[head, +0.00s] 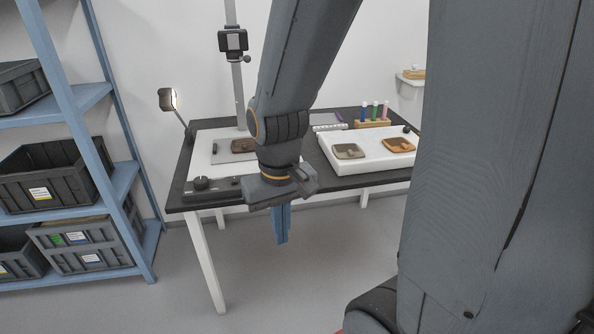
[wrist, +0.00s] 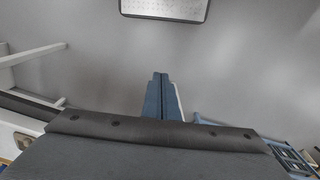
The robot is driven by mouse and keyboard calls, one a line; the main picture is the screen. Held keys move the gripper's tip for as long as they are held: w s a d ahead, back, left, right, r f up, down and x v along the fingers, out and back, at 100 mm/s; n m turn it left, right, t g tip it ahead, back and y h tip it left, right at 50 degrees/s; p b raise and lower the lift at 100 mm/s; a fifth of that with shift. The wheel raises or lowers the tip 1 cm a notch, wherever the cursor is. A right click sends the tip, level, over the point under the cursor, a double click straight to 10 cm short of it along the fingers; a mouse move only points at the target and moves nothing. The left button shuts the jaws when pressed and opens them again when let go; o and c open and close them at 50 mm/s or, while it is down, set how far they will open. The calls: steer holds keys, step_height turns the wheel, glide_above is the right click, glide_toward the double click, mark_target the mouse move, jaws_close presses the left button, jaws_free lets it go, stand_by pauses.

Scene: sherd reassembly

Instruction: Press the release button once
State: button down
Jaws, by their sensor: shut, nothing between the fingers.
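A dark control box (head: 212,190) sits at the front left corner of the black-topped table (head: 320,166). It has a round black knob (head: 201,183) on top. I cannot make out for sure which part of it is the release button, and its right end is close behind my wrist in the head view. My gripper (head: 281,241) points down in front of the table's front edge, its blue fingers closed together and empty. In the wrist view the closed fingers (wrist: 161,76) show over bare floor, and no button is in view.
A white padded tray (head: 350,168) with two brown sherds lies on the right of the table. A stand with a black device (head: 233,42) and a lamp (head: 167,100) rise at the back left. A blue shelf (head: 75,130) with dark crates stands left. Floor before the table is clear.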

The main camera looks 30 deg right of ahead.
steer(key=w+d+r+m+t+p, duration=0.1)
steer(key=w+d+m+t+p, duration=0.2)
steer(key=w, duration=0.7)
steer(key=w+d+r+m+t+h+p, duration=0.1)
steer(key=w+d+m+p, duration=0.3)
steer(key=w+d+p, duration=0.4)
steer(key=w+d+r+m+t+p, duration=0.1)
steer(key=w+d+m+t+p, duration=0.2)
steer(key=w+d, duration=0.5)
steer(key=w+t+p, duration=0.1)
steer(key=w+p, duration=0.1)
steer(key=w, duration=0.1)
steer(key=shift+w+r+t+h, duration=0.2)
steer(key=shift+w+t+h, duration=0.1)
steer(key=shift+d+f, duration=0.1)
steer(key=shift+f+b, duration=2.7)
steer(key=shift+f, duration=1.6)
steer(key=shift+f, duration=0.4)
